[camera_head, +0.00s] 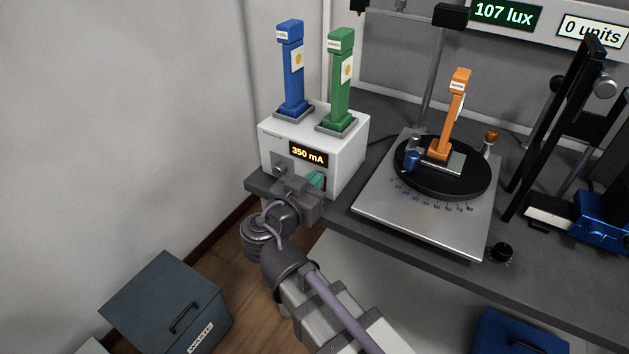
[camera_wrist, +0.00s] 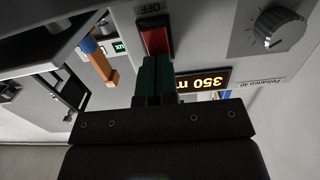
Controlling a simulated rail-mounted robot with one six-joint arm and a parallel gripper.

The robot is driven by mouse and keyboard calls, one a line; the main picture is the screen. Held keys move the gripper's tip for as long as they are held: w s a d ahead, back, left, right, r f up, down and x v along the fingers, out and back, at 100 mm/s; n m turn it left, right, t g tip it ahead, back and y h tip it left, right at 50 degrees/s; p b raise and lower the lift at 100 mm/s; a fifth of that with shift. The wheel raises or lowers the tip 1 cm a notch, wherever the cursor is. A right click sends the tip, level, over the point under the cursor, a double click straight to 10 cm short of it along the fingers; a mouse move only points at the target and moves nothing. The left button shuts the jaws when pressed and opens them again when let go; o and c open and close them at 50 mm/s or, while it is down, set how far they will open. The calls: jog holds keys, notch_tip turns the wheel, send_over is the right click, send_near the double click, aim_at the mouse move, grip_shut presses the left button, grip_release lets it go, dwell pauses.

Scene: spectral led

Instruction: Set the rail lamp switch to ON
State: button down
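A red rocker switch (camera_wrist: 153,38) sits on the front face of the white box, with an upside-down "OFF" label (camera_wrist: 151,9) beside it in the wrist view. I cannot read a label naming it the rail lamp switch. My gripper (camera_wrist: 154,60) has teal fingers that look pressed together, with nothing visible between them. Their tips are at the edge of the red switch; whether they touch it I cannot tell. In the head view my gripper (camera_head: 317,180) is at the lower front of the box and hides most of the switch.
The white box (camera_head: 347,150) shows "350 mA" and carries a blue lamp (camera_head: 293,75) and a green lamp (camera_head: 339,85). A knob (camera_wrist: 279,29) is on the same face. A turntable (camera_head: 408,178) with an orange lamp (camera_head: 449,120) stands to the right. A waste bin (camera_head: 165,305) is below left.

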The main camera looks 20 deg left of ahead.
jog(key=s+a+r+p, duration=0.2)
jog(key=s, duration=1.1)
jog(key=shift+s+r, duration=0.25)
jog(key=shift+s, duration=0.1)
jog(key=shift+d, duration=0.15)
